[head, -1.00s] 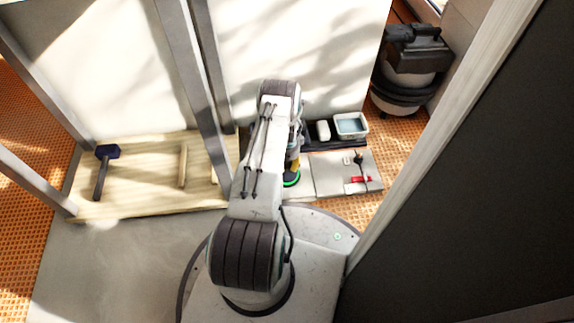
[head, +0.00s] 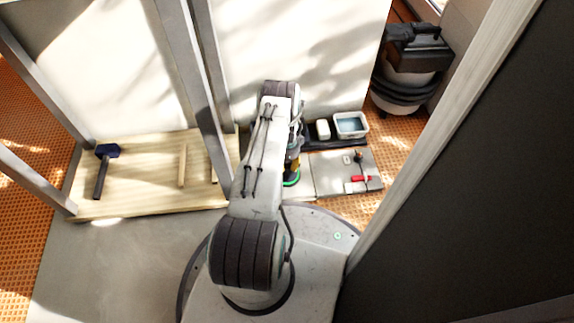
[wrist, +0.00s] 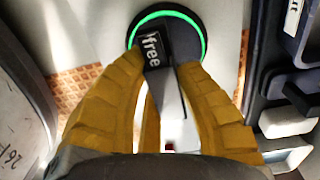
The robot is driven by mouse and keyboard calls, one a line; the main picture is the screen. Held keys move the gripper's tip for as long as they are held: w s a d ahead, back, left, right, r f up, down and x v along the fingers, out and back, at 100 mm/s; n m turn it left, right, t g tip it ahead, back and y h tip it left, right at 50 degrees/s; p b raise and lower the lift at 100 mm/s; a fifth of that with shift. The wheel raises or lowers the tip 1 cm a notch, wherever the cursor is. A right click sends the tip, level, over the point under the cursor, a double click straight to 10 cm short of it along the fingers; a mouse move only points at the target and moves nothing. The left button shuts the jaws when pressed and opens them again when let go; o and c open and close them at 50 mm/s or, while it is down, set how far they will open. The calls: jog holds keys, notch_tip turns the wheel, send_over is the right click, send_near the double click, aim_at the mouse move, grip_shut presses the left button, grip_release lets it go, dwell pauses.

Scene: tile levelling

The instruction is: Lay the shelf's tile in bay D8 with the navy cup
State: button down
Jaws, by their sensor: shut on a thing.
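My gripper (wrist: 163,68) is shut on the handle of a dark round suction cup (wrist: 178,40) with a bright green ring around its edge. A small label on the cup reads "free". In the head view my gripper (head: 293,164) hangs low in front of my arm, with the cup's green ring (head: 291,183) just under it, close above or on a pale slab; I cannot tell which. The cup looks dark, but its exact colour is hard to judge. Neither the bay mark D8 nor the shelf's tile can be told for certain.
Pale grey slabs (head: 330,179) lie right of the gripper, with a small red-and-white item (head: 361,179) on them. Behind are a dark tray and a white basin (head: 351,125). A wooden board (head: 138,172) with a mallet (head: 106,152) lies left. Upright posts (head: 190,70) stand close by.

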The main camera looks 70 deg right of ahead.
jog(key=shift+d+f, duration=0.1)
jog(key=shift+f, duration=0.15)
dwell(0.6)
jog(key=c, duration=0.9)
grip_release()
jog(key=shift+f, duration=0.1)
jog(key=shift+c, duration=0.2)
notch_tip(320, 180, up, 12)
jog(key=shift+d+r, duration=0.1)
